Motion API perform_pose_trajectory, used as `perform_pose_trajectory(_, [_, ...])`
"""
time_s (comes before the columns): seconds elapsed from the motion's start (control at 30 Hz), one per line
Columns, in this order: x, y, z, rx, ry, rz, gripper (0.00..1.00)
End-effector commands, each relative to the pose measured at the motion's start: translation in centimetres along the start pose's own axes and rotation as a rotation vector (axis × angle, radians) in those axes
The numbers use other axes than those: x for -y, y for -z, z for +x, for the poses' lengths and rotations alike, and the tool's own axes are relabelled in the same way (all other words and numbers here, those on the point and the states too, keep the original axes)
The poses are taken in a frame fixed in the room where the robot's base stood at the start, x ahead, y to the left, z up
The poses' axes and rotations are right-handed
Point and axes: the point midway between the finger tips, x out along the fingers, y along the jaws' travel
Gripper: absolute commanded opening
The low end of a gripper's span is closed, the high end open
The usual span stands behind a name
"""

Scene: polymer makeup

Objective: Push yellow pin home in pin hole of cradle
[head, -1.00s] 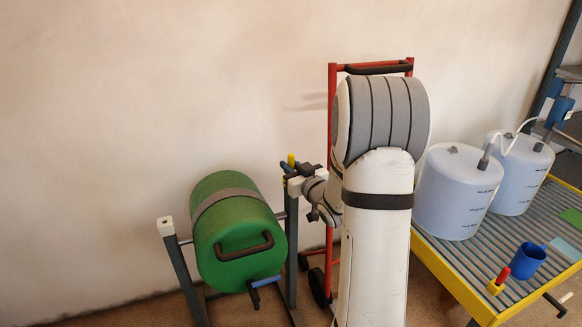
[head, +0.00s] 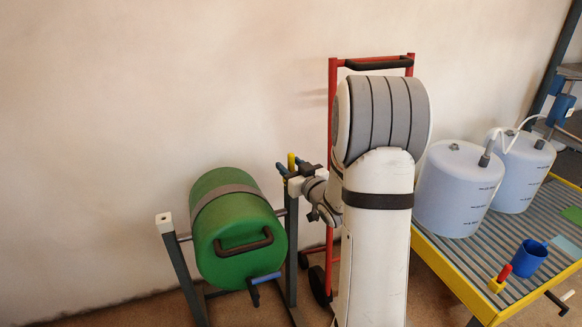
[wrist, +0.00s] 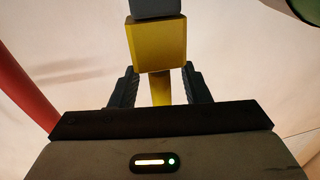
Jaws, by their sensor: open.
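The yellow pin (head: 291,160) stands up at the top of the cradle's right post (head: 291,235). In the wrist view a yellow block and a narrower yellow shaft (wrist: 160,88) show, with a grey part beyond the block. My gripper (wrist: 160,86) is open. Its dark fingers stand on either side of the yellow shaft, with a gap visible on both sides. In the head view my gripper (head: 290,169) is at the post top, around the pin. The pin hole is hidden, so I cannot tell how deep the pin sits.
A green drum (head: 232,228) with a black handle lies in the cradle. A red hand truck (head: 332,110) stands behind my arm. At right, a yellow-edged bench (head: 440,262) carries two white containers (head: 458,190) and a blue cup (head: 529,259). The wall is bare at left.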

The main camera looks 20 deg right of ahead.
Motion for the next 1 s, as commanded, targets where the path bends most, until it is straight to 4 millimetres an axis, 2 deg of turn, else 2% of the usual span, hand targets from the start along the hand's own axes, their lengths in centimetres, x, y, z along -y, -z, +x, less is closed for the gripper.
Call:
perform_pose_trajectory(0.17, [-0.1, 0.1, -0.5, 0.001, -0.001, 0.000, 0.43])
perform_pose_trajectory(0.6, [-0.1, 0.1, -7.1, 0.001, -0.002, 0.000, 0.43])
perform_pose_trajectory(0.73, [0.0, 0.0, -7.8, 0.000, 0.000, 0.000, 0.43])
perform_pose_trajectory(1.0, [0.1, 0.0, -7.8, 0.000, 0.000, 0.000, 0.43])
